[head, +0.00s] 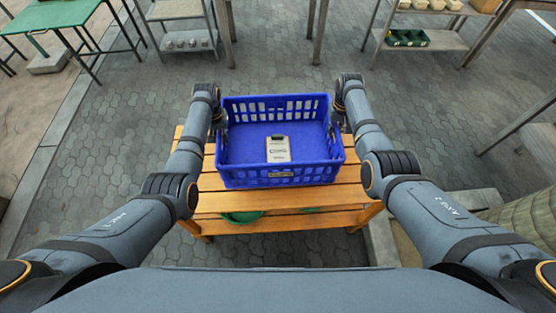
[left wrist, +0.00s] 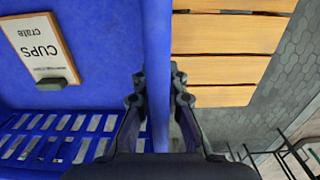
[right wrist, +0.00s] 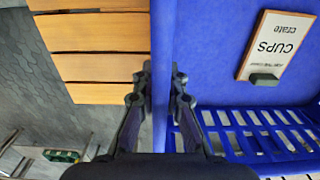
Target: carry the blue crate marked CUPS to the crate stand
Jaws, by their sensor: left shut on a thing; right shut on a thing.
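The blue crate (head: 232,148) is in the middle of the head view, over a slatted wooden bench (head: 212,203). A card reading CUPS crate (head: 278,149) lies inside it, and the card also shows in the left wrist view (left wrist: 40,45) and right wrist view (right wrist: 276,45). My left gripper (left wrist: 158,78) is shut on the crate's left side wall. My right gripper (right wrist: 161,78) is shut on the opposite side wall. The crate looks level. I cannot tell whether its underside touches the bench.
Green items (head: 242,217) sit under the bench top. A green table (head: 52,15) stands at the far left, and a shelf with a green bin (head: 407,38) at the far right. Grey paving (head: 290,70) is open beyond the bench. A round woven thing (head: 530,220) is at the right.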

